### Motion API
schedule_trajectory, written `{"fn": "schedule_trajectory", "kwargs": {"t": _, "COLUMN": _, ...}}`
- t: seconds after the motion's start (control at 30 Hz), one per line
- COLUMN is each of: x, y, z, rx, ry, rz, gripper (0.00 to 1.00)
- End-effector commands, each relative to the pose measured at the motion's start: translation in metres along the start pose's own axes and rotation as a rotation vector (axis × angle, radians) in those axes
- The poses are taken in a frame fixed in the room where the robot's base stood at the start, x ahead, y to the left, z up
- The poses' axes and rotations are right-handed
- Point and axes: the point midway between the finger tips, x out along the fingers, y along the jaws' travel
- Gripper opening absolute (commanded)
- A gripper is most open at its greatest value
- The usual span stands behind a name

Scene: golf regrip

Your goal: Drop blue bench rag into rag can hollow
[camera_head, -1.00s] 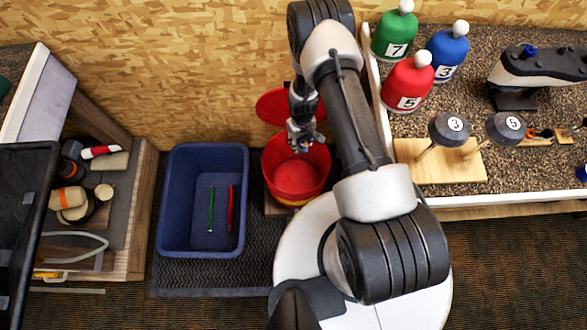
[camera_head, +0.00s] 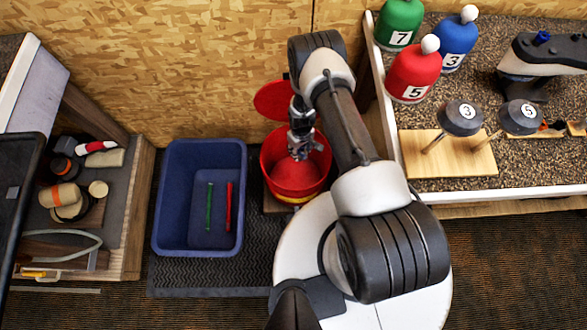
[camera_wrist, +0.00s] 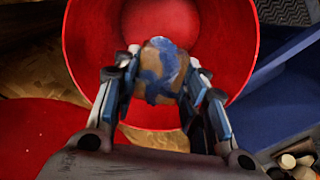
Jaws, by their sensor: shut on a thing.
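The blue bench rag (camera_wrist: 160,68) shows in the wrist view as a crumpled blue and tan bundle between the fingertips. My gripper (camera_wrist: 158,82) is shut on it. The red rag can (camera_wrist: 215,30) opens behind the rag in the wrist view, with its round hollow around the rag in the picture. I cannot tell how deep the rag hangs. The rag is hard to make out in the head view.
The red can lid (camera_head: 271,100) stands open behind the can. A blue bin (camera_head: 163,210) with a green and a red grip is at left. A bench with headcovers (camera_head: 412,75) and a wooden club stand (camera_head: 420,165) is at right.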

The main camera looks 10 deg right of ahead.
Motion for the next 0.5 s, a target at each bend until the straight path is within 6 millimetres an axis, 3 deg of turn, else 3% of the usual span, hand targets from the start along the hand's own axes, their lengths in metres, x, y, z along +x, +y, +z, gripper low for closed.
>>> {"fn": "schedule_trajectory", "kwargs": {"t": 0.27, "x": 0.0014, "y": 0.0002, "z": -0.0004, "rx": 0.0, "ry": 0.001, "rz": 0.0, "gripper": 0.19}}
{"fn": "schedule_trajectory", "kwargs": {"t": 0.3, "x": 0.0013, "y": 0.0002, "z": -0.0004, "rx": 0.0, "ry": 0.001, "rz": 0.0, "gripper": 0.42}}
{"fn": "schedule_trajectory", "kwargs": {"t": 0.5, "x": 0.0013, "y": 0.0001, "z": -0.0003, "rx": 0.0, "ry": 0.001, "rz": 0.0, "gripper": 0.55}}
